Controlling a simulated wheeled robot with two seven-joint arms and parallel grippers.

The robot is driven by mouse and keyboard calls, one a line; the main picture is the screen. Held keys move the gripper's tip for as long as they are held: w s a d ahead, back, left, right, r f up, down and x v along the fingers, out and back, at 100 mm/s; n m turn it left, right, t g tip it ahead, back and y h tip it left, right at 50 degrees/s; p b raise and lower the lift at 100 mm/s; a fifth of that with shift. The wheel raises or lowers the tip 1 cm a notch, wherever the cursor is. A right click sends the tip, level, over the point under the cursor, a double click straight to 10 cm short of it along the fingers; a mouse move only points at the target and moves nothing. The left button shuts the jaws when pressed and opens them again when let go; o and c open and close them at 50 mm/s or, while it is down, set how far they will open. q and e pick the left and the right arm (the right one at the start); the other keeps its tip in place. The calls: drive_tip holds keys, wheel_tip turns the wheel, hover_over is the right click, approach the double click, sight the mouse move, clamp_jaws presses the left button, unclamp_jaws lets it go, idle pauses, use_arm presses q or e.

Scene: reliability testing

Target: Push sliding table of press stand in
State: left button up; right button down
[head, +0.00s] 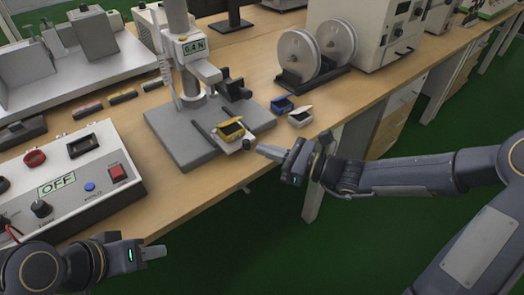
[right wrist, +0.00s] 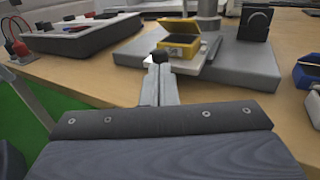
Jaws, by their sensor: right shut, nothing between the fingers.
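The press stand has a grey base (head: 170,135) on the wooden table, with an upright column and a "0.4 N" display. Its sliding table (head: 230,146) sticks out toward the front edge, carries an open yellow box (head: 231,130) and ends in a dark round knob (head: 246,144). My right gripper (head: 262,150) is shut and empty, its tips close to the knob. In the right wrist view the shut fingers (right wrist: 158,85) point at the knob (right wrist: 159,57); I cannot tell whether they touch it. My left gripper (head: 152,253) is low at the left, in front of the table; its finger gap is not clear.
A control box (head: 70,185) reading "OFF" stands left of the press stand. A blue box (head: 282,105) and a white-lidded box (head: 300,116) lie to its right. Two reels (head: 298,55) stand behind these. The table's front edge is close to my right gripper.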

sight(241, 128)
drive_tip(key=shift+x, duration=0.85)
drive_tip(key=w+a, duration=0.1)
drive_tip(key=w, duration=0.1)
drive_tip(key=w+a, duration=0.4)
drive_tip(key=w, duration=0.1)
drive_tip(key=shift+w+a, duration=0.1)
drive_tip(key=shift+r, duration=0.15)
